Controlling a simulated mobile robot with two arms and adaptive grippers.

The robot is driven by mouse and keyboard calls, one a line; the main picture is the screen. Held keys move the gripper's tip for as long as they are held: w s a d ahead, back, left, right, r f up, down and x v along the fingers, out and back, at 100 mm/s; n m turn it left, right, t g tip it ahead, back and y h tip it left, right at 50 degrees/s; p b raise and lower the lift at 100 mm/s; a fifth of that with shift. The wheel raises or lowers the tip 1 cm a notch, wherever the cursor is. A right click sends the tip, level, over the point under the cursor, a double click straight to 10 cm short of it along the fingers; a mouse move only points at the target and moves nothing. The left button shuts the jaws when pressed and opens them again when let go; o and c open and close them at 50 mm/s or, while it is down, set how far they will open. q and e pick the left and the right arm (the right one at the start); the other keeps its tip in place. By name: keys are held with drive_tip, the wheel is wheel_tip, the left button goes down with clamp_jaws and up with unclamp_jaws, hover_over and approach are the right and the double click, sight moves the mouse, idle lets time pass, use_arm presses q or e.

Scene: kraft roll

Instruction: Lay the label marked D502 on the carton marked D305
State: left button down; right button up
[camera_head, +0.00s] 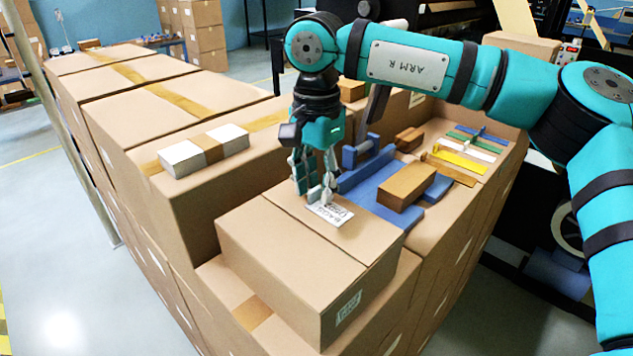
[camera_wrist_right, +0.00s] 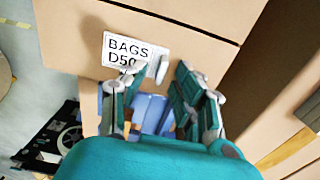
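The white label (camera_head: 330,213) lies face up at the top of the front carton (camera_head: 290,255). In the right wrist view the label (camera_wrist_right: 128,52) reads "BAGS" and "D50", its last digit hidden by a fingertip. The carton's top (camera_wrist_right: 210,20) shows there too. A small white marking (camera_head: 348,306) is on the carton's side, too small to read. My right gripper (camera_head: 326,190) points down at the label's edge. In the wrist view its pale fingertips (camera_wrist_right: 150,69) stand apart, overlapping the label's lower right; I cannot tell whether they touch it. My left gripper is out of view.
A blue fixture (camera_head: 365,180) with a brown block (camera_head: 406,186) stands right behind the carton. Several coloured strips (camera_head: 462,160) lie farther right. Boxes (camera_head: 130,95) stretch back left.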

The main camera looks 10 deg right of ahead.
sight(317, 199)
wheel_tip(317, 199, up, 12)
drive_tip(key=b, duration=0.1)
drive_tip(key=shift+b, duration=0.4)
